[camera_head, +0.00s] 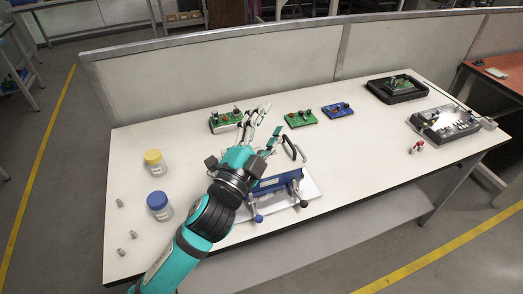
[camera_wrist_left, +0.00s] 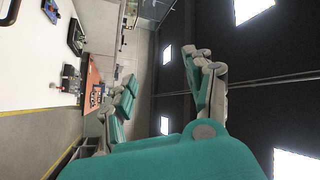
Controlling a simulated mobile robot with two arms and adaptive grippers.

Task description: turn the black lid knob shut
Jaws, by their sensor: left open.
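A blue box (camera_head: 279,184) with a dark handle (camera_head: 290,147) stands on a white plate (camera_head: 312,190) at the table's front middle. I cannot tell for sure which part is the black lid knob. My left gripper (camera_head: 267,123) is open and empty, raised above the box with fingers pointing away from me, and my arm hides the box's left part. In the left wrist view the open fingers (camera_wrist_left: 165,78) have nothing between them.
Several circuit boards, including a green one (camera_head: 301,118) and a blue one (camera_head: 337,110), lie along the back. A grey device (camera_head: 445,124) sits at right. The table's right-front is clear.

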